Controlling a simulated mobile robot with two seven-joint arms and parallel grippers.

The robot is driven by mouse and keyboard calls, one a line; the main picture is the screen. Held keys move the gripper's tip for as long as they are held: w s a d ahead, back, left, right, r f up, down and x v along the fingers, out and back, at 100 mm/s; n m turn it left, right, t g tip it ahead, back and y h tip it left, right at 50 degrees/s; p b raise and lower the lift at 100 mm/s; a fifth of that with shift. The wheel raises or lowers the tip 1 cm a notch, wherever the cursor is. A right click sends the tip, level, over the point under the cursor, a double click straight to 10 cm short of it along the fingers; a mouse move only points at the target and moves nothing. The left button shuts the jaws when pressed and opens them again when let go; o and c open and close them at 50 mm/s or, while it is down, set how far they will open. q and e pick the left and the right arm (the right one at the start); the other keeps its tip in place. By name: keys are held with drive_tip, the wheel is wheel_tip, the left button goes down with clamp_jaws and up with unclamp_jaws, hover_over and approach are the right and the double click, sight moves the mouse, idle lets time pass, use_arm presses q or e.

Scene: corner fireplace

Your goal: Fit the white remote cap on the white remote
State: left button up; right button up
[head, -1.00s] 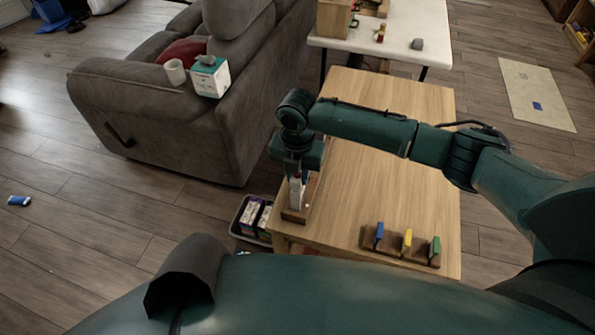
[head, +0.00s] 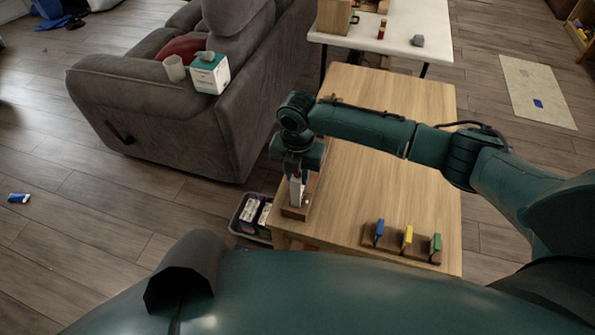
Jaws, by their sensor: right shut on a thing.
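My right gripper (head: 297,182) points down at the left edge of the wooden table, above a brown wooden holder (head: 293,213). It is shut on a small white piece, most likely the white remote cap. A white upright part (head: 296,196), probably the white remote, shows between the gripper and the holder. The cap and the remote cannot be told apart here, and the wrist hides their meeting point. I cannot tell whether the cap is seated. My left gripper is out of view.
A brown rack (head: 391,251) with blue, yellow and green pieces stands at the table's near right. The wooden table (head: 390,170) is otherwise mostly clear. A bin (head: 236,222) of boxes stands on the floor by its left edge. A grey sofa (head: 160,115) is at left.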

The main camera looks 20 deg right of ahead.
drive_tip(key=shift+f, duration=0.15)
drive_tip(key=o, duration=0.9)
drive_tip(key=shift+o, duration=0.2)
wheel_tip(320, 180, up, 13)
drive_tip(key=s+a+f+m+t+y, duration=0.2)
drive_tip(key=s+a+f+m+y, duration=0.1)
drive_tip(key=a+f+m, duration=0.25)
drive_tip(key=s+a+f+m+t+y, duration=0.2)
drive_tip(key=s+a+f+m+y, duration=0.1)
drive_tip(key=a+f+m, duration=0.3)
drive_tip(key=s+d+f+m+t+h, duration=0.3)
drive_tip(key=s+d+f+m+t, duration=0.3)
drive_tip(key=s+d+m, duration=0.6)
drive_tip(key=d+f+m+b, duration=0.1)
drive_tip(key=m, duration=0.2)
drive_tip(key=shift+s+f, duration=0.15)
drive_tip(key=shift+f, duration=0.15)
